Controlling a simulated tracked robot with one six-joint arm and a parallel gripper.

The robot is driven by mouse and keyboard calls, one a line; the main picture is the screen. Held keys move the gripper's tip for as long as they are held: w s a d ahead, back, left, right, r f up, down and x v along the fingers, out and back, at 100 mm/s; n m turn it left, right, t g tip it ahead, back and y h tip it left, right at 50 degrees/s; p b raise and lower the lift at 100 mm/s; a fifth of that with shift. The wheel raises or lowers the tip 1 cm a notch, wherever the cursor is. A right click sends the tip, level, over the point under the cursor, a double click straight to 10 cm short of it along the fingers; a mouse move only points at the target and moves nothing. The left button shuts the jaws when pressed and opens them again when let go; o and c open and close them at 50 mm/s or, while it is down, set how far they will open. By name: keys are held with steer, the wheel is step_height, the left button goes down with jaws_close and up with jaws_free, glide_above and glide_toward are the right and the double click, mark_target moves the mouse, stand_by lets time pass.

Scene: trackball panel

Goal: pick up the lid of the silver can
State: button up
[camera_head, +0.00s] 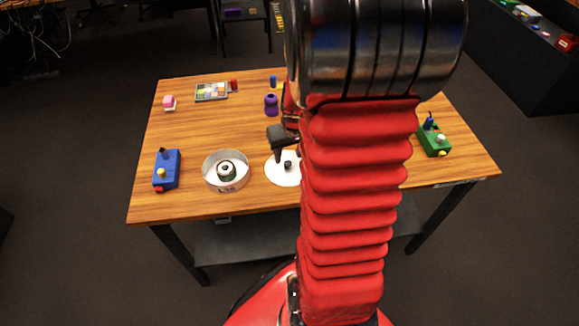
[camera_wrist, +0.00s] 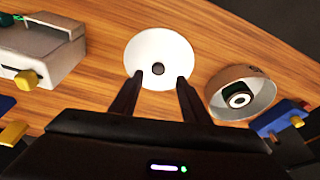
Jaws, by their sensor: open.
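The lid is a flat white disc (camera_head: 275,176) with a small dark knob (camera_head: 288,165) in its middle. It lies on the wooden table, and my arm hides its right part in the head view. In the wrist view the whole lid (camera_wrist: 160,48) shows, with its knob (camera_wrist: 157,69). The silver can (camera_head: 226,186) stands open to the left of the lid, a dark and white round thing inside it. It also shows in the wrist view (camera_wrist: 225,104). My gripper (camera_wrist: 160,77) is open and empty, its fingertips on either side of the knob's line of sight; the height gap is unclear.
A blue box (camera_head: 167,168) with knobs stands left of the can, and a green box (camera_head: 434,140) at the right. A purple object (camera_head: 271,104), a tray (camera_head: 211,91) and a pink block (camera_head: 169,103) are farther back. A grey box (camera_wrist: 38,45) shows in the wrist view.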

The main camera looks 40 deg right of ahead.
mark_target(288, 163)
steer(key=shift+f, duration=0.15)
steer(key=shift+s+x, duration=0.2)
steer(key=shift+x, duration=2.4)
steer(key=shift+d, duration=0.2)
jaws_close()
